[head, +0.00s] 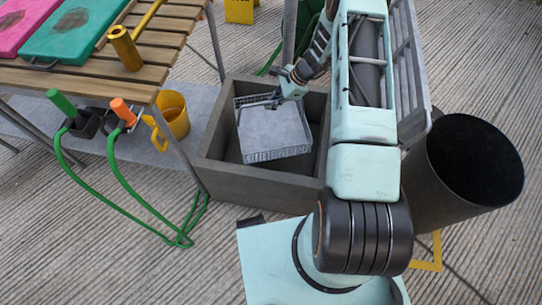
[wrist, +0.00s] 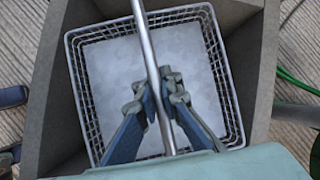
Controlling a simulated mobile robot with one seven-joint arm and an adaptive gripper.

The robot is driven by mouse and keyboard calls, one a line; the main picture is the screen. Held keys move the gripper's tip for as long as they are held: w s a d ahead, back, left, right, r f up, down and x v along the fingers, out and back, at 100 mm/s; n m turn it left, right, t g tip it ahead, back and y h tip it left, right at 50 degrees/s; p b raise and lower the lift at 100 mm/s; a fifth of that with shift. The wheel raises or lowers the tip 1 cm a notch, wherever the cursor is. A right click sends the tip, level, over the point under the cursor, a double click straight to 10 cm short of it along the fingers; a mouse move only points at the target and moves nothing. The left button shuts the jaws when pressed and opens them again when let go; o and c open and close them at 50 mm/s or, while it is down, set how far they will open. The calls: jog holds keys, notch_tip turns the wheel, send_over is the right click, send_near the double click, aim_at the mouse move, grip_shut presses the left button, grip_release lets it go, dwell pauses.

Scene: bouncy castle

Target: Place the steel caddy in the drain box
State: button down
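The steel caddy (head: 275,134) is a square wire basket with a pale flat floor and a bar handle. It is inside the open, dark grey drain box (head: 245,180), turned slightly against the box walls. In the wrist view the caddy (wrist: 107,65) lies within the walls of the drain box (wrist: 52,75). My gripper (head: 274,102) is over the caddy; in the wrist view its fingers (wrist: 158,100) are closed around the handle bar. I cannot tell whether the caddy's underside touches the box floor.
A slatted wooden table (head: 150,52) stands at left with pink and teal boards and a brass cylinder. A dark round bin (head: 440,185) stands right of the box.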

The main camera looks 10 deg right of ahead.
jog(key=b, duration=0.7)
send_over(274, 129)
jog(key=a, duration=0.1)
jog(key=f, duration=0.8)
jog(key=shift+w+a, duration=0.15)
jog(key=shift+w, duration=0.1)
notch_tip(274, 129, down, 10)
jog(key=b, duration=0.3)
jog(key=shift+f, duration=0.15)
jog(key=c, duration=2.5)
grip_release()
jog(key=shift+f+b, duration=0.1)
jog(key=shift+b, duration=0.25)
jog(key=o, duration=0.4)
